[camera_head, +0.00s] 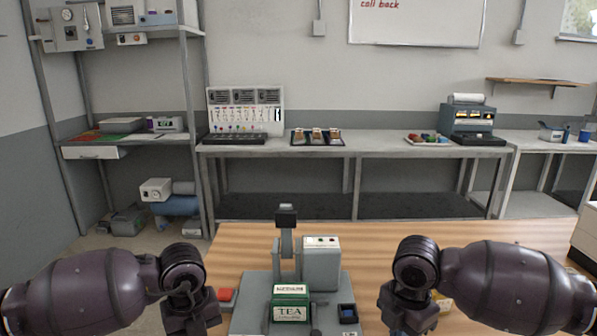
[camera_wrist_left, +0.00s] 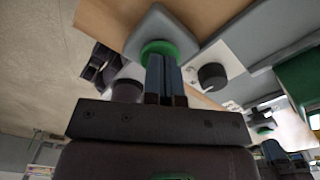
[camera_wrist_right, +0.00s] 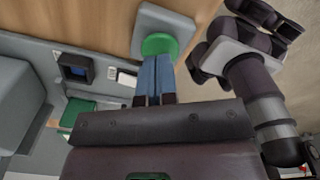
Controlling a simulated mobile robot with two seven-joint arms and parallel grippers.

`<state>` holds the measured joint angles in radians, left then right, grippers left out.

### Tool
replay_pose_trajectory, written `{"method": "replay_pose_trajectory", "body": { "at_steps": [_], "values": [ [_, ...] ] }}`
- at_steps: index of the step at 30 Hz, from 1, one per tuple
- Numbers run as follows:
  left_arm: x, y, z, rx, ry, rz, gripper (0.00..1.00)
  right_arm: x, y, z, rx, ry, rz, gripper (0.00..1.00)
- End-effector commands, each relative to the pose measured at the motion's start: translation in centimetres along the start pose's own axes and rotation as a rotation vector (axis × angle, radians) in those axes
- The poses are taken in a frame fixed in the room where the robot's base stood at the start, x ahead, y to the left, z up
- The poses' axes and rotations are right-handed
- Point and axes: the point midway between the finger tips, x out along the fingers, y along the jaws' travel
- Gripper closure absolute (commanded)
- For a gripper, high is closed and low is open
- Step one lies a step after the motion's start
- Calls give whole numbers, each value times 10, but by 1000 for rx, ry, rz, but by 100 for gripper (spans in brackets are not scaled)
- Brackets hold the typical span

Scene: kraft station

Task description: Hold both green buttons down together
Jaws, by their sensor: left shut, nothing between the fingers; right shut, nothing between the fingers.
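One green button (camera_wrist_left: 160,48) on a pale grey base shows in the left wrist view. My left gripper (camera_wrist_left: 163,62) is shut and empty, its fingertips at the button's near edge. The other green button (camera_wrist_right: 158,44), also on a pale base, shows in the right wrist view. My right gripper (camera_wrist_right: 155,60) is shut and empty, its fingertips at that button's edge. Both pairs of fingertips look to touch or nearly touch; I cannot tell whether either button is pushed down. In the head view both buttons and fingertips are hidden or out of frame.
A grey machine (camera_head: 321,265) stands on the wooden table (camera_head: 400,238) between my arms, with a green TEA box (camera_head: 291,303) in front of its column. A long bench (camera_head: 380,149) with equipment stands behind.

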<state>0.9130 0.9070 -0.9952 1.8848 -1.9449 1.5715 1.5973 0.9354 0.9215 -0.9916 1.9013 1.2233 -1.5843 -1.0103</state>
Motion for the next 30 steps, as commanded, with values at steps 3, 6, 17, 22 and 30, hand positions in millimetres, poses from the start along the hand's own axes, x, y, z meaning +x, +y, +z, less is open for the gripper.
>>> {"method": "replay_pose_trajectory", "body": {
  "at_steps": [3,6,17,22,30],
  "values": [
    [0,0,0,0,0,0,100,3,0,0,0,0,-1,100],
    [0,0,0,0,0,0,100,5,0,0,0,1,-1,100],
    [0,0,0,0,0,0,100,12,0,0,0,1,0,100],
    [0,0,0,0,0,0,100,15,0,0,0,0,1,100],
    [3,0,0,0,1,0,100,18,0,0,0,1,0,100]
  ]
}}
